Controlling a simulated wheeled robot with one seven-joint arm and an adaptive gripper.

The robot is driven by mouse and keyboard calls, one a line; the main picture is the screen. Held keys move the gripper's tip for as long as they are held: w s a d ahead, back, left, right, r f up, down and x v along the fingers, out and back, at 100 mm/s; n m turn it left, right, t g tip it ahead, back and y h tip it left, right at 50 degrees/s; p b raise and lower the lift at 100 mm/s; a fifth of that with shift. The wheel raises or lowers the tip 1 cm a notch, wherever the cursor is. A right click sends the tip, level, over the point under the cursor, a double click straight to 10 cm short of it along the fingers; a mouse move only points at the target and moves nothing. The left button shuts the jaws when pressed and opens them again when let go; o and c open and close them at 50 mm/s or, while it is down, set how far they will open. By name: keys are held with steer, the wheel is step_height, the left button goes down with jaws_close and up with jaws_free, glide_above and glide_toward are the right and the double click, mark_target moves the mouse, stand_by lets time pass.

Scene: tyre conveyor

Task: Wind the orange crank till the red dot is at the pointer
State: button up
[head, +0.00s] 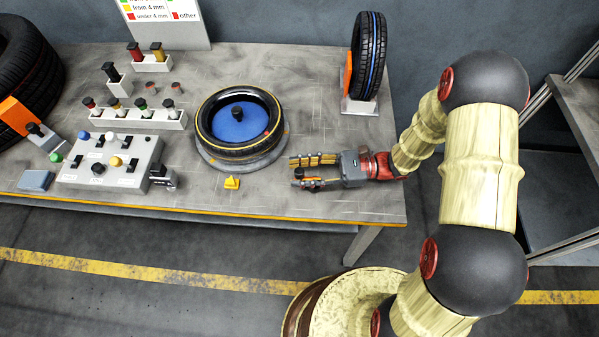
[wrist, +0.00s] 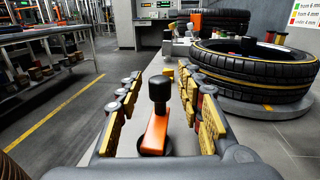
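The orange crank (wrist: 155,132) with its upright black knob (wrist: 159,90) is between the two fingers of my gripper (wrist: 162,80) in the wrist view. The fingers are apart, with visible gaps on both sides of the knob. In the head view my gripper (head: 294,171) is low over the table's right part, and the black knob (head: 298,173) shows between its fingers. A tyre (head: 205,115) lies flat on a round turntable (head: 222,162) with a blue centre (head: 238,125). The yellow pointer (head: 232,182) stands at its front edge. I cannot make out the red dot clearly.
A tyre (head: 369,55) stands upright in a holder at the back right. A button box (head: 110,160) and racks of coloured-topped pegs (head: 135,117) stand on the left. The table's front edge (head: 200,211) is close to my gripper.

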steer(key=shift+a, duration=0.2)
steer(key=shift+c, duration=0.7)
steer(key=c, duration=0.7)
jaws_close()
